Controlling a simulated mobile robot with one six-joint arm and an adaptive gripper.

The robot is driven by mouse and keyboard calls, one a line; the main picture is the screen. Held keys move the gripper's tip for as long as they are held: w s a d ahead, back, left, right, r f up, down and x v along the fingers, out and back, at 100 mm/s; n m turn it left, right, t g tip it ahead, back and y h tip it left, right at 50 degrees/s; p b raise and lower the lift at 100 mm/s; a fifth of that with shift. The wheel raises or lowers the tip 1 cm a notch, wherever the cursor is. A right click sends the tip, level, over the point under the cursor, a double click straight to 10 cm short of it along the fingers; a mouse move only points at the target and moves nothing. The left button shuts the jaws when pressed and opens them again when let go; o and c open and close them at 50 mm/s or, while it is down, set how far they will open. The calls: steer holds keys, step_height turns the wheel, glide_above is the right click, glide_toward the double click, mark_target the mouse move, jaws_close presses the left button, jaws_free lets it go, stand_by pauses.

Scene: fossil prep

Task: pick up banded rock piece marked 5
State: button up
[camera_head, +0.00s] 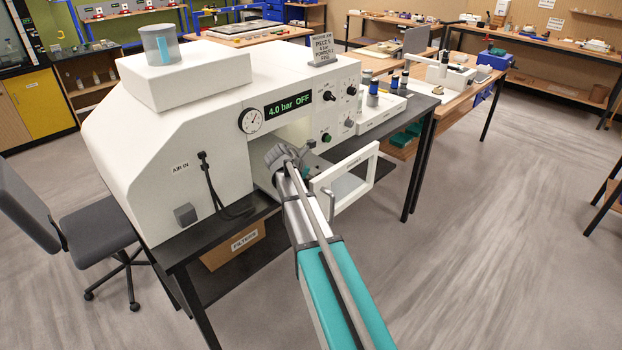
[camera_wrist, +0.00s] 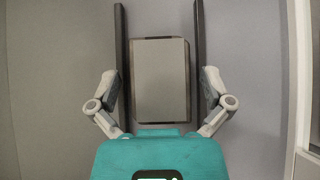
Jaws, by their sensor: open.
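My gripper (camera_head: 283,157) reaches into the open front chamber of a white machine in the head view. In the wrist view my gripper (camera_wrist: 160,20) is open, with one long dark finger on each side of a grey rectangular block (camera_wrist: 160,82). The block has a plain face and dark brownish edges. Narrow gaps show between it and both fingers. It may be the banded rock piece, but no bands and no number 5 can be made out. In the head view my gripper and arm hide whatever lies in the chamber.
The white machine (camera_head: 190,110) has a display reading "4.0 bar OFF". Its white framed door (camera_head: 345,180) stands open, just right of my arm. A pale frame edge (camera_wrist: 302,70) runs down the right of the wrist view. An office chair (camera_head: 95,222) stands at left.

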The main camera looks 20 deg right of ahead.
steer(key=c, duration=1.3)
steer(key=shift+o, duration=0.2)
steer(key=shift+r, duration=0.1)
step_height(320, 180, up, 10)
steer(key=p, duration=1)
